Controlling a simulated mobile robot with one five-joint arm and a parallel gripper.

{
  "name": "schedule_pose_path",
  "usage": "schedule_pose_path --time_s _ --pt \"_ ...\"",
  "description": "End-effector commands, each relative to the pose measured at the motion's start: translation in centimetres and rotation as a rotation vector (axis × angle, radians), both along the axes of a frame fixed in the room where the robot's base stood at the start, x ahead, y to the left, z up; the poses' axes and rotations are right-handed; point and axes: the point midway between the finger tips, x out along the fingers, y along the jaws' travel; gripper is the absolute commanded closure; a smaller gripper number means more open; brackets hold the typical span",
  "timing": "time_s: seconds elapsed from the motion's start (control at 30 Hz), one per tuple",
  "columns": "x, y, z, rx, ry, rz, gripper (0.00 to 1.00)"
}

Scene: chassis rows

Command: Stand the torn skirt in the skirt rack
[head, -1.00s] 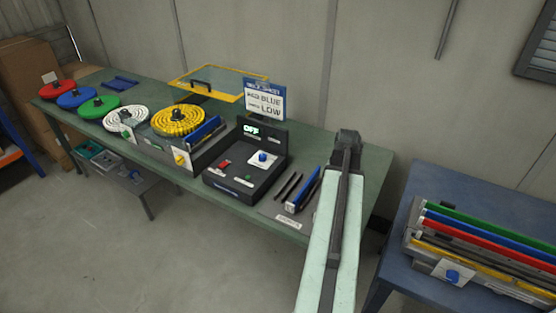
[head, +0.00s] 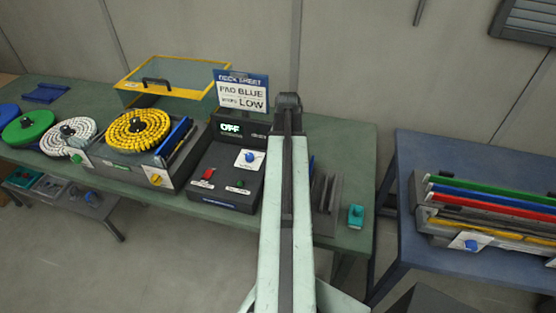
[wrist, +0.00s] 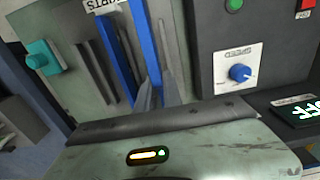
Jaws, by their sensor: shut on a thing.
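The skirt rack, with upright dark dividers, stands near the right end of the green bench in the head view (head: 332,205). It also shows in the wrist view (wrist: 90,72). My gripper (wrist: 158,78) is at the rack, with its grey fingers shut on a long blue skirt (wrist: 145,45). Another blue strip (wrist: 117,55) is upright just left of it, among the dividers. No tear can be made out on the held skirt. My arm hides the gripper and most of the rack's left side in the head view.
A control box (head: 228,172) reading OFF stands left of the rack. A yellow brush unit (head: 138,130) with a blue strip is farther left. A teal block (head: 356,216) sits right of the rack. A blue table (head: 415,170) holds coloured strips at right.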

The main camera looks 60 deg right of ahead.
Motion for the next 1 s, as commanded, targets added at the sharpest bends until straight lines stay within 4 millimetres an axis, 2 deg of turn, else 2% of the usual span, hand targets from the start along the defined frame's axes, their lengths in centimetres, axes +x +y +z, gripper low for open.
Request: schedule_pose_path --time_s 0.07,0.23,0.37,0.47,0.83,1.0 --pt "0.2 0.1 -0.1 0.000 0.000 0.004 1.00" --pt "0.5 0.2 -2.4 0.000 0.001 0.008 1.00" --pt "0.5 0.2 -2.1 0.000 0.001 0.009 1.00" --pt "0.5 0.3 -2.5 0.000 0.001 0.009 1.00" --pt "0.5 0.3 -6.6 0.000 0.001 0.010 1.00" --pt "0.5 0.3 -6.9 0.000 0.001 0.010 1.00"
